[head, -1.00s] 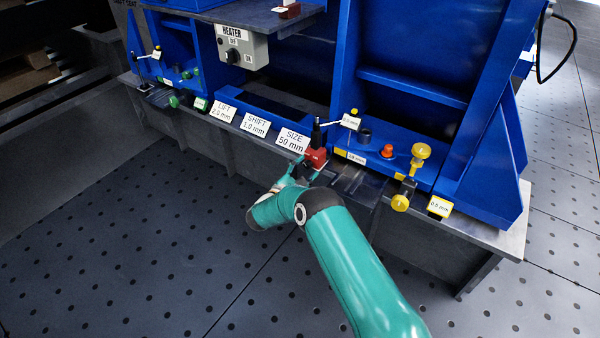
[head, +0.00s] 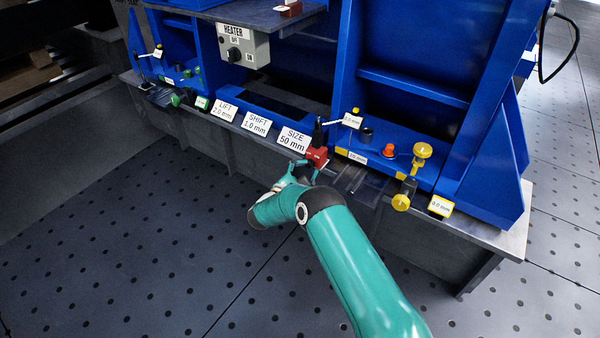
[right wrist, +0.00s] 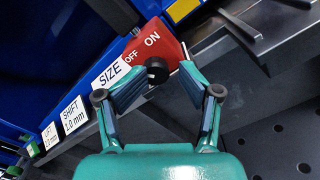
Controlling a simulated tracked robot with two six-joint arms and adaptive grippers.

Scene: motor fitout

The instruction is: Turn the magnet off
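The red magnet block (head: 317,155) sits on the front edge of the bench, with a dark post rising by it. In the right wrist view the red block (right wrist: 160,43) carries the words OFF and ON and a round black knob (right wrist: 157,70). My right gripper (head: 303,168) is just in front of the block. In the right wrist view its fingers (right wrist: 165,75) are apart, with the knob between or just beyond the tips and a gap visible on the right. I cannot tell which way the knob is set. My left gripper is not in view.
White labels LIFT, SHIFT and SIZE (head: 294,140) line the bench edge to the left. Yellow knobs (head: 401,202) and an orange cap (head: 389,150) stand to the right. A grey heater box (head: 243,46) hangs above. The perforated floor in front is clear.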

